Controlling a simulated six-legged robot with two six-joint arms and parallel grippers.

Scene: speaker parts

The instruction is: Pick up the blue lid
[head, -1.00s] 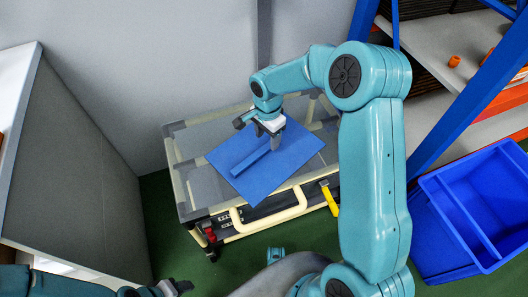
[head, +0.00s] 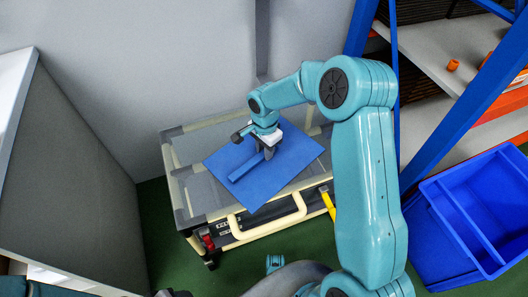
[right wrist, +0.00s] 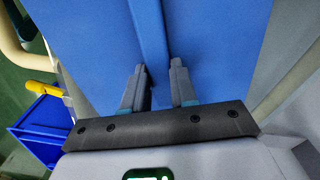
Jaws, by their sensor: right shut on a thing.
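The blue lid (head: 285,176) is a flat blue sheet with a raised bar along its middle, lying on top of the cart in the head view. My right gripper (head: 268,153) points down at the lid and is shut on its raised bar. In the right wrist view the bar (right wrist: 151,28) runs between the two fingers (right wrist: 158,78), with the flat blue sheet on both sides. Only a small dark bit of my left gripper (head: 172,293) shows at the bottom edge, so its jaws cannot be read.
The cart (head: 192,202) has a cream frame and a yellow handle (head: 328,204) at its front right. A blue bin (head: 470,215) stands on the right by a shelf rack (head: 440,60). A grey panel (head: 75,180) stands at left.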

